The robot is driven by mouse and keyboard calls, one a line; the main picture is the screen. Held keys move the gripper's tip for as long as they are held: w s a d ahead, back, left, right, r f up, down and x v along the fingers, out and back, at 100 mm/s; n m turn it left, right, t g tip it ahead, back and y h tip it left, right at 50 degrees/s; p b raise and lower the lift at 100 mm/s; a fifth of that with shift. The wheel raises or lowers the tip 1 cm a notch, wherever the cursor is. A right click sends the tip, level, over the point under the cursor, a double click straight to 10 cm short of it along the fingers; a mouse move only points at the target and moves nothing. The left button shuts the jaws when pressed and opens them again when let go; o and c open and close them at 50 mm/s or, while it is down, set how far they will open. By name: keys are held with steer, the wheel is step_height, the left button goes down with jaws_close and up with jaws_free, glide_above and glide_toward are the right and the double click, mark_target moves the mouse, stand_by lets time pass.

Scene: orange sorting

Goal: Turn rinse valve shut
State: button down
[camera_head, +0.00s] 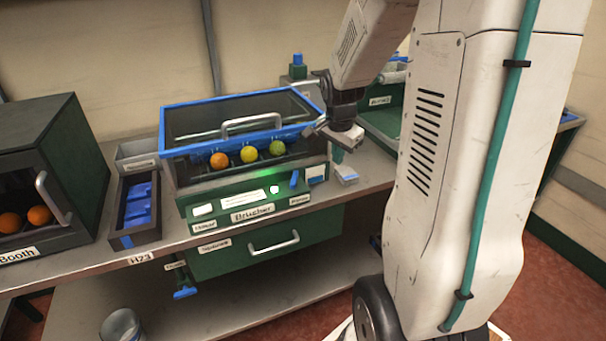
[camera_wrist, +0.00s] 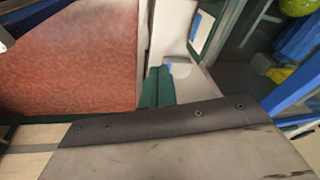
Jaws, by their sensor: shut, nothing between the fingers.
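My gripper (camera_head: 338,155) is at the right end of the brusher, above the bench's front edge, fingers pointing down. Its teal fingers (camera_wrist: 158,86) are together and empty in the wrist view. A small blue lever (camera_head: 294,178) stands upright on the right of the brusher's green front panel, left of and lower than my gripper. A blue handle (camera_head: 185,292) hangs on a pipe below the bench, left of the drawer. I cannot read which of the two is labelled as the rinse valve. My gripper touches neither.
The brusher (camera_head: 172,152) has a blue-rimmed clear lid and holds an orange and two yellow-green fruits. A small grey-and-blue block (camera_head: 346,174) is on the bench near my gripper. A booth (camera_head: 60,140) with oranges and a tray of blue parts (camera_head: 125,240) stand left.

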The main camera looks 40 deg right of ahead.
mark_target(294, 182)
steer(key=w+a+f+m+y, duration=0.1)
steer(key=a+f+m, duration=0.1)
steer(key=m, duration=0.1)
steer(key=w+a+f+m+t+y, duration=0.1)
steer(key=w+a+f+m+y, duration=0.1)
steer(key=m, duration=0.1)
steer(key=w+a+f+m+y, duration=0.1)
steer(key=a+f+m+y, duration=0.1)
steer(key=m, duration=0.2)
steer(key=shift+w+a+f+t, duration=0.2)
steer(key=shift+w+a+t, duration=0.05)
steer(key=shift+a+t, duration=0.1)
steer(key=shift+w+a, duration=0.25)
